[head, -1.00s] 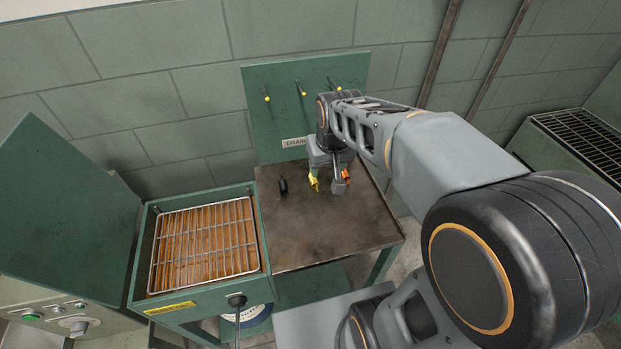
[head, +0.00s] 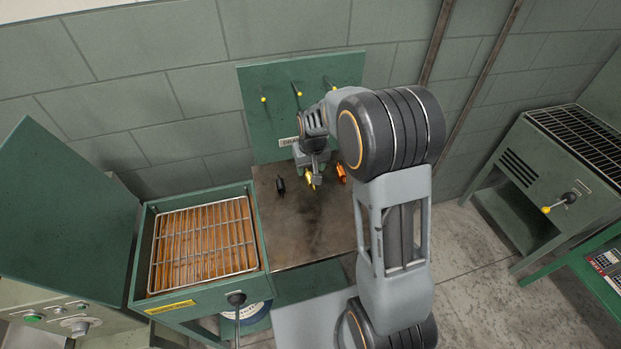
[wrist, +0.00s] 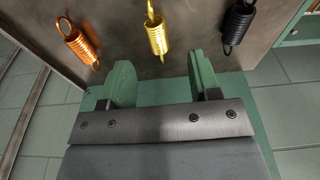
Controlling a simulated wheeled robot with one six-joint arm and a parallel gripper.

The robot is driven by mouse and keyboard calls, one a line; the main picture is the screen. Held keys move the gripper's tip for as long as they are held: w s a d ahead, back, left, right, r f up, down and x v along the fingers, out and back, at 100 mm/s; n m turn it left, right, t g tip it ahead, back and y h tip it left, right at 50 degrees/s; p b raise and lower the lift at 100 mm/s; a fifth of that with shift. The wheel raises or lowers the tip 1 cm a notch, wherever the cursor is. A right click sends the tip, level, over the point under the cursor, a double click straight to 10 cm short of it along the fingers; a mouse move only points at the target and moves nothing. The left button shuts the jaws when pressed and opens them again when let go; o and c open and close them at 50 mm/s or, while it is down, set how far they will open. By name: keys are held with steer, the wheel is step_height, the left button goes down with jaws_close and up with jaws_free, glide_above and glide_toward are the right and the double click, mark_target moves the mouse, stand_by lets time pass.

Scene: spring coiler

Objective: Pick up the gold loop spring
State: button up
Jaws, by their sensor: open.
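The gold loop spring (wrist: 156,34) lies on the dark metal table, seen in the wrist view ahead of and between my fingers. In the head view the gold spring (head: 309,181) is partly hidden by my gripper (head: 316,182). In the wrist view my gripper (wrist: 158,82) is open and empty, with its two green fingers apart. The spring lies beyond the fingertips there, roughly lined up with the gap. I cannot tell the exact height of the gripper above the table.
An orange copper spring (head: 341,172) lies to the right and a black spring (head: 280,185) to the left on the table (head: 300,240). Behind stands a green board (head: 265,125) with yellow-tipped pegs. A green bin with a wire rack (head: 205,240) stands at left.

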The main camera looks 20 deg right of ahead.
mark_target(310, 177)
steer(key=shift+w+d+f+p, duration=0.1)
steer(key=shift+w+f+p, duration=0.1)
steer(key=shift+f, duration=0.8)
steer(key=shift+w+f+p, duration=0.15)
steer(key=shift+f, duration=0.8)
steer(key=shift+w+d+f+p, duration=0.1)
steer(key=shift+w+f+p, duration=0.1)
steer(key=shift+f, duration=0.8)
steer(key=c, duration=1)
steer(key=shift+c, duration=0.2)
